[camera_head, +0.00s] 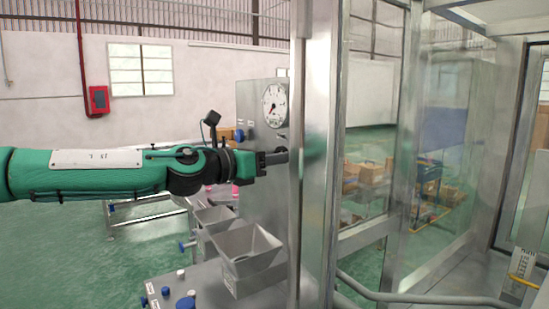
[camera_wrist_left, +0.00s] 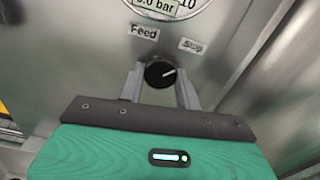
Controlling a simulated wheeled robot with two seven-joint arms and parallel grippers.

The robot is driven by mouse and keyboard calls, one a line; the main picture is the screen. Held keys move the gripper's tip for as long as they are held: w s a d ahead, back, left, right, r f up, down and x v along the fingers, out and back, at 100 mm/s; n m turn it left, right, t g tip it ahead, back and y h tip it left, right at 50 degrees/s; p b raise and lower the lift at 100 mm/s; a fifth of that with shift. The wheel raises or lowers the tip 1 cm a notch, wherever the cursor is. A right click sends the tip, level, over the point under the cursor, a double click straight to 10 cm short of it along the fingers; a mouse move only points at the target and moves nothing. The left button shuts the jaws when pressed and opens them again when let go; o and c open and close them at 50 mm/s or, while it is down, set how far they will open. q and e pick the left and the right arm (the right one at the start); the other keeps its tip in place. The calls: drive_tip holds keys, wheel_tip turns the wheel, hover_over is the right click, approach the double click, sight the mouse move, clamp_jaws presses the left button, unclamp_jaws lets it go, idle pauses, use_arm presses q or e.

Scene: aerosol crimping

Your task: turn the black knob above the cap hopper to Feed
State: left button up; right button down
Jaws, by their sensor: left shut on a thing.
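The black knob (camera_wrist_left: 160,74) is on the steel panel in the left wrist view. Its white pointer line slants right and up, toward the Stop label (camera_wrist_left: 191,46). The Feed label (camera_wrist_left: 144,32) is above and left of the knob. My left gripper (camera_wrist_left: 160,82) has one finger on each side of the knob and is shut on it. In the head view my left gripper (camera_head: 280,157) reaches the panel from the left, and the knob is hidden there. The cap hopper (camera_head: 246,248) is a steel funnel below the gripper. My right gripper is not in view.
A round pressure gauge (camera_head: 275,105) is above the gripper. A steel post (camera_head: 320,150) stands close right of the fingertips. A smaller steel funnel (camera_head: 214,217) and several blue knobs are lower left. Glass panels fill the right side.

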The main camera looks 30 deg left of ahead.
use_arm(q)
drive_tip(key=shift+d+r+n+b, duration=0.1)
drive_tip(key=shift+n+b, duration=0.3)
drive_tip(key=shift+n, duration=8.5)
drive_tip(key=o, duration=1)
drive_tip(key=shift+c, duration=0.2)
drive_tip(key=shift+s, duration=0.15)
